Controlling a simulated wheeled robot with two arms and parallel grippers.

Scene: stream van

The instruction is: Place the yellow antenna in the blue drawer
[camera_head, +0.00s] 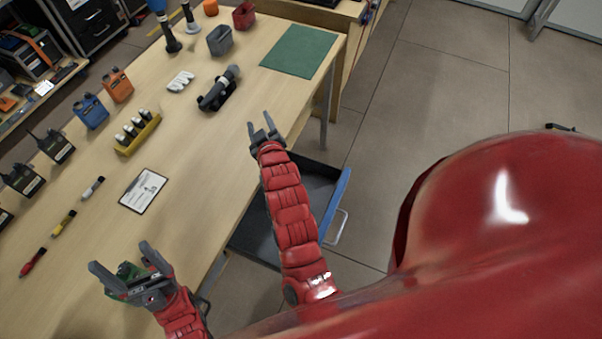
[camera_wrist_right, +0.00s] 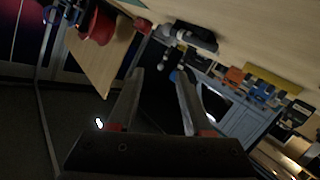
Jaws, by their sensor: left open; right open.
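A short yellow stick with a dark end (camera_head: 63,222), the likely yellow antenna, lies on the left of the table between a white one and a red one. The blue drawer (camera_head: 341,200) stands open under the table's edge; its dark inside is partly hidden by my right arm. My left gripper (camera_head: 117,255) is open at the lower left, right of the red stick, with a green object (camera_head: 126,271) partly hidden behind it. My right gripper (camera_head: 259,121) is open and empty over the table's edge. Its fingers also show in the right wrist view (camera_wrist_right: 158,74).
A white stick (camera_head: 93,188), a red stick (camera_head: 34,262) and a card (camera_head: 143,190) lie nearby. A yellow battery holder (camera_head: 138,133), a black device (camera_head: 218,90) and several radios stand further back. A green mat (camera_head: 299,51) lies at the far end. The table's middle is clear.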

